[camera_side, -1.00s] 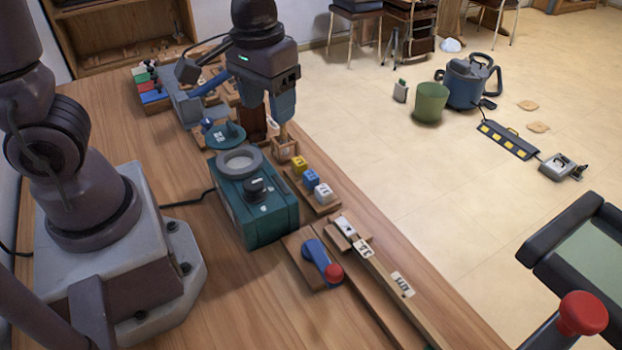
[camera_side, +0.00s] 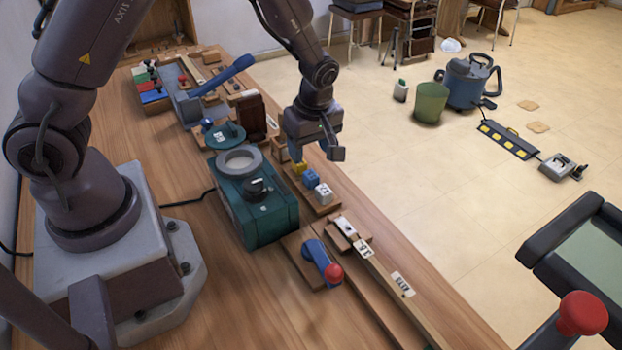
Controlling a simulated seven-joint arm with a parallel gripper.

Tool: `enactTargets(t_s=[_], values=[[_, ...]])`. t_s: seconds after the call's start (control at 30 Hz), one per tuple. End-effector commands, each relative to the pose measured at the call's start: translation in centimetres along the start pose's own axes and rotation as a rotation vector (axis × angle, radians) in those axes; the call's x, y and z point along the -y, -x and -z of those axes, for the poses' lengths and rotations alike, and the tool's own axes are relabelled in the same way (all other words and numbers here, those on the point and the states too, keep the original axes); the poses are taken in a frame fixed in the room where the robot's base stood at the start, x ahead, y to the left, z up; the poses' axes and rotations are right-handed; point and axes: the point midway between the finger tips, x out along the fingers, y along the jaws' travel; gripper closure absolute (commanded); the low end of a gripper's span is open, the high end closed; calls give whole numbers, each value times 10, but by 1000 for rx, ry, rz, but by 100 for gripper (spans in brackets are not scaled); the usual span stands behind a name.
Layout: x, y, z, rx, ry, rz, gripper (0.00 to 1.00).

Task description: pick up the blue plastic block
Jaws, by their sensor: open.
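The blue plastic block (camera_side: 311,178) sits on a small wooden strip between a yellow block (camera_side: 299,167) and a white block (camera_side: 323,193). My gripper (camera_side: 297,157) hangs just above and behind this row, near the yellow block. Its fingers partly hide the yellow block, and it holds nothing that I can see. The jaws look open, though the fingertips are small and dark here. The blue block stands apart from the gripper, a little nearer the camera.
A teal box with a round ring and black knob (camera_side: 258,205) stands left of the blocks. A blue lever with a red ball (camera_side: 321,262) and a wooden rail (camera_side: 385,275) lie in front. A dark brown block (camera_side: 252,118) stands behind. The table's right edge is close.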

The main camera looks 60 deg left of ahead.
Motion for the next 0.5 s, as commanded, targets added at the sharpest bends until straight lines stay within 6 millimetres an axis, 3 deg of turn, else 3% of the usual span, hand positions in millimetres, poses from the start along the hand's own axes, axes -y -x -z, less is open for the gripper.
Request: enactTargets(t_s=[0.1,0.37,0.5], values=[[0,-20,0,0,0,4,43],[-2,-40,-1,1,-2,1,43],[-5,-61,-4,1,-2,3,43]])
